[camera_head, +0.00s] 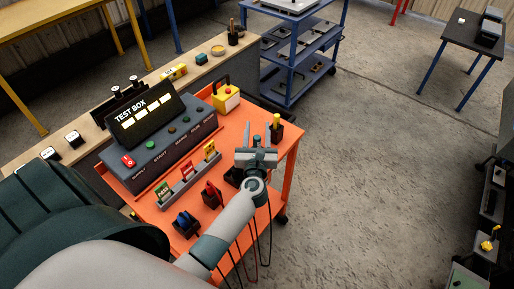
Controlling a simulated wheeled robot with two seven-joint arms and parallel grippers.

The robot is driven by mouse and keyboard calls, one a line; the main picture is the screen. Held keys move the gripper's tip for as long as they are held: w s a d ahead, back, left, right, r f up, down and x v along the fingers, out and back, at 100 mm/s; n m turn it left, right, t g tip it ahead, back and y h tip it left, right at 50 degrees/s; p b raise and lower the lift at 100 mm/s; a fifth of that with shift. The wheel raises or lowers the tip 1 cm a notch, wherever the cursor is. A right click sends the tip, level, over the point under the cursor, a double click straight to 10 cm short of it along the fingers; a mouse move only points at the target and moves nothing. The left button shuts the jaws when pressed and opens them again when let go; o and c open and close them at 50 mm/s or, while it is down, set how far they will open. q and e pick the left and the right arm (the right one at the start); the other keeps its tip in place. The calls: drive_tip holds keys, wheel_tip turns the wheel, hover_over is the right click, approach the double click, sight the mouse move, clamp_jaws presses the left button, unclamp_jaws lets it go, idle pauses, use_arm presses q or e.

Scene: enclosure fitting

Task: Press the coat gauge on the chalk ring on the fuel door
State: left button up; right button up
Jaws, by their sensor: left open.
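My left gripper (257,154) is open above the right part of an orange cart top (285,152). A dark block with an upright yellow piece (276,122) stands just beyond it, and I cannot tell whether the two touch. I cannot pick out the coat gauge for certain. A yellow box with a dark handle (226,98) stands at the cart's back edge. No fuel door or chalk ring can be made out. My right gripper is not in view.
A dark test box (158,145) fills the cart's left side. A rack with coloured tags (188,178) and small red (212,194) and blue (186,223) items stand before it. A blue shelf cart (292,62) is behind. Open floor (375,150) lies right.

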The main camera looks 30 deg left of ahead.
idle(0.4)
use_arm(q)
clamp_jaws()
drive_tip(key=shift+r, duration=0.1)
drive_tip(key=s+d+r+p, duration=0.6)
drive_tip(key=d+r+p, duration=0.2)
drive_tip(key=r, duration=0.3)
drive_tip(key=shift+s+d+p, duration=0.3)
drive_tip(key=shift+s+d, duration=0.05)
drive_tip(key=shift+d, duration=0.5)
